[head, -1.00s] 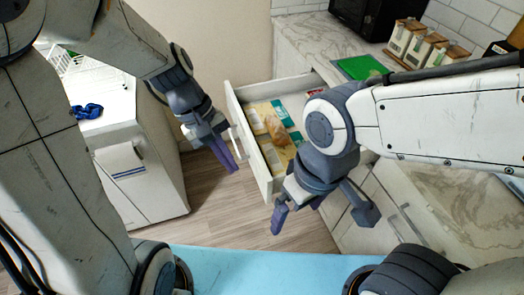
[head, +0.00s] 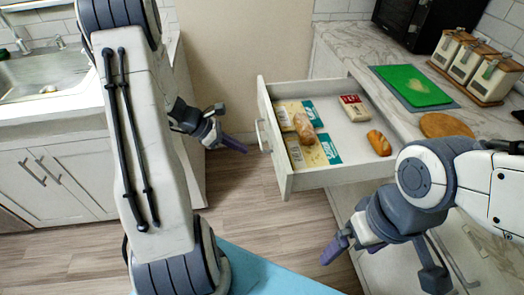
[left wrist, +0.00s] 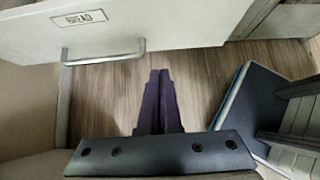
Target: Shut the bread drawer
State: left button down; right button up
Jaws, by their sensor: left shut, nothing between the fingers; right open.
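The white bread drawer (head: 287,185) stands pulled out from under the marble counter, with packets and small loaves inside. Its front faces left and carries a bar handle (head: 263,137). In the left wrist view, the drawer front (left wrist: 160,25) shows a label and the metal handle (left wrist: 103,57). My left gripper (head: 240,147) is shut and empty, just left of the drawer front and apart from the handle in the head view. Its closed fingers also show in the left wrist view (left wrist: 159,80). My right gripper (head: 385,262) is open and empty, in front of the drawer's near side.
The counter (head: 345,45) holds a green board (head: 412,86), wooden-lidded canisters (head: 480,68), a round wooden board (head: 446,125) and a dark appliance (head: 412,22). A sink unit (head: 52,80) stands at left. Wooden floor (head: 245,200) lies open left of the drawer.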

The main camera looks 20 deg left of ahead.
pick_arm(q)
jog(key=shift+w+d+f, duration=0.6)
jog(key=shift+w+d, duration=0.15)
jog(key=shift+d, duration=0.35)
jog(key=shift+w+d+f, duration=0.65)
jog(key=shift+w+d, duration=0.05)
jog(key=shift+d, duration=0.35)
jog(key=shift+w+d+f, duration=0.6)
jog(key=shift+w+d, duration=0.15)
jog(key=shift+d, duration=0.35)
